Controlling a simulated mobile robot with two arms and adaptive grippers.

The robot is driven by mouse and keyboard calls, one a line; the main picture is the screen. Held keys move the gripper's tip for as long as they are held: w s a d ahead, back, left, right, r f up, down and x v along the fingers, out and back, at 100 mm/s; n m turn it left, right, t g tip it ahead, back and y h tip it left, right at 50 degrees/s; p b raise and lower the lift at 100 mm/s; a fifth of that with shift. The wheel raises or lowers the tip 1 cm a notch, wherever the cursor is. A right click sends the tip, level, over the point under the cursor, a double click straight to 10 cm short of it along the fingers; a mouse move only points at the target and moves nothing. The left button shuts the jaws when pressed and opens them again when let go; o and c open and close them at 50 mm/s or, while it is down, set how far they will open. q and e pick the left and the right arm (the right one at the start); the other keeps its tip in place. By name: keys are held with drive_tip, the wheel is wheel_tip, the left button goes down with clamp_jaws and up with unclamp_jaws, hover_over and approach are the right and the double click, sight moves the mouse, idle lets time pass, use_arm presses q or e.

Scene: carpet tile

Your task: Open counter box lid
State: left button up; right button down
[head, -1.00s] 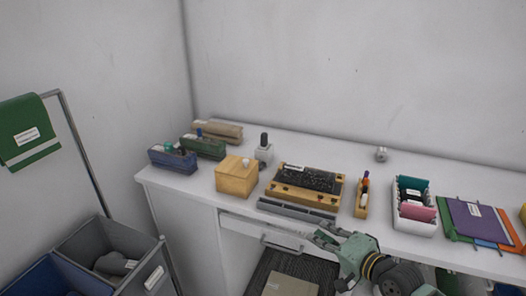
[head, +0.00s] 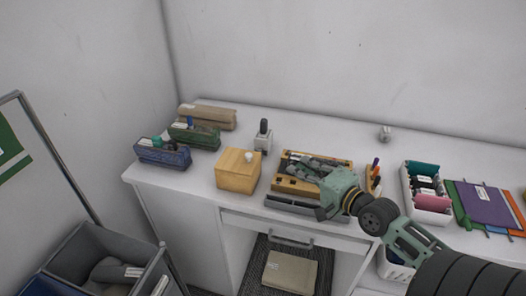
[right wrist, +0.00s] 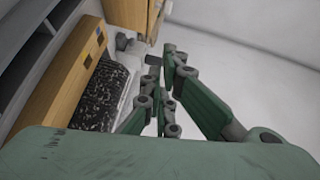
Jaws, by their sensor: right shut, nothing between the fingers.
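The counter box (head: 238,173) is a light wooden box with a white knob (head: 248,157) on its closed lid, standing on the left part of the white counter. In the right wrist view the wooden box (right wrist: 140,17) shows at the top, cut off by the frame edge. My right gripper (head: 292,164) is over the wooden tray with the dark insert, to the right of the box and apart from it. Its fingers are shut and empty. My left gripper is not in view.
The wooden tray (head: 284,187) lies under my right gripper. A stamp-like item (head: 263,138) stands behind the box; blue (head: 163,154) and green (head: 196,136) holders stand left. A white bin (head: 431,205) and folders (head: 483,205) lie right. Grey bins stand below left.

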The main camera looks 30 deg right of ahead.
sight(241, 158)
drive_tip(key=w+a+f+p, duration=0.1)
drive_tip(key=w+a+p, duration=0.2)
drive_tip(key=w, duration=0.8)
drive_tip(key=shift+a+f+p, duration=0.3)
drive_tip(key=shift+f, duration=0.05)
drive_tip(key=w+a, duration=0.3)
drive_tip(key=w+a+p, duration=0.1)
drive_tip(key=w+a, duration=0.1)
drive_tip(key=w, duration=0.2)
drive_tip(key=shift+a, duration=0.4)
drive_tip(key=shift+s, duration=0.1)
drive_tip(key=shift+d, duration=0.15)
